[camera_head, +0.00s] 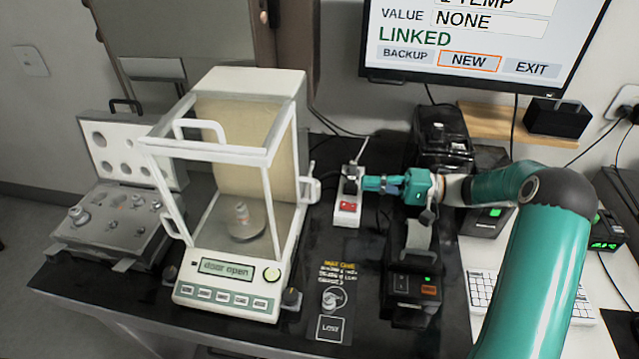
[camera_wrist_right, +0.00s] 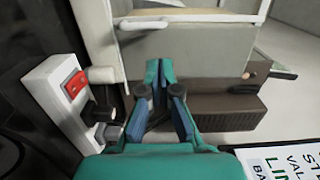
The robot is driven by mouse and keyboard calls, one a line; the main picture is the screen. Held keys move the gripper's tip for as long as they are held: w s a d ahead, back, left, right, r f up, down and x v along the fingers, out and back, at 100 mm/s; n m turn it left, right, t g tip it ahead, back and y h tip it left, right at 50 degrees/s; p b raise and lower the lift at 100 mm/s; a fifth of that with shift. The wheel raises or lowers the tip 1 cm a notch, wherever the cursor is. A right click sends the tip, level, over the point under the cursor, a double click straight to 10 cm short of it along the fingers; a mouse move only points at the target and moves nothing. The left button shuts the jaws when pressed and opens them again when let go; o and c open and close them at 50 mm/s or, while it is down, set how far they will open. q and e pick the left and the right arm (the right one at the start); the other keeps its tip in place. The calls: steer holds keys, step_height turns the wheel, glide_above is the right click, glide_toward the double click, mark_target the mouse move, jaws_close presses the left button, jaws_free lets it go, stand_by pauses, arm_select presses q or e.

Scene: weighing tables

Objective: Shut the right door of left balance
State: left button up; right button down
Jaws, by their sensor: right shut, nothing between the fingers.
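The left balance (camera_head: 185,271) is white with a glass draft shield, and its display reads "door open". Its right door has a white handle (camera_head: 311,188) on the right side; the glass is too clear to tell exactly how far the door stands open. A small weight (camera_head: 241,213) stands on the pan inside. My right gripper (camera_head: 370,183) is shut and empty, right of the handle and apart from it, by the power strip's plug. In the wrist view its fingers (camera_wrist_right: 167,82) point toward a pale panel with a white handle (camera_wrist_right: 145,22). My left gripper is not in view.
A white power strip (camera_head: 347,212) with a red switch stands between the balance and my right gripper; it also shows in the wrist view (camera_wrist_right: 58,92). A weight case (camera_head: 110,231) is at left. A black printer-like device (camera_head: 408,285) stands in front of my right arm.

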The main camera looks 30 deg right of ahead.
arm_select(q)
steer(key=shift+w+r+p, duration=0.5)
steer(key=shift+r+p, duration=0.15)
steer(key=shift+p, duration=0.3)
arm_select(e)
steer(key=f+x, duration=0.1)
steer(key=x, duration=0.9)
steer(key=shift+w+f, duration=0.35)
steer(key=shift+w, duration=0.15)
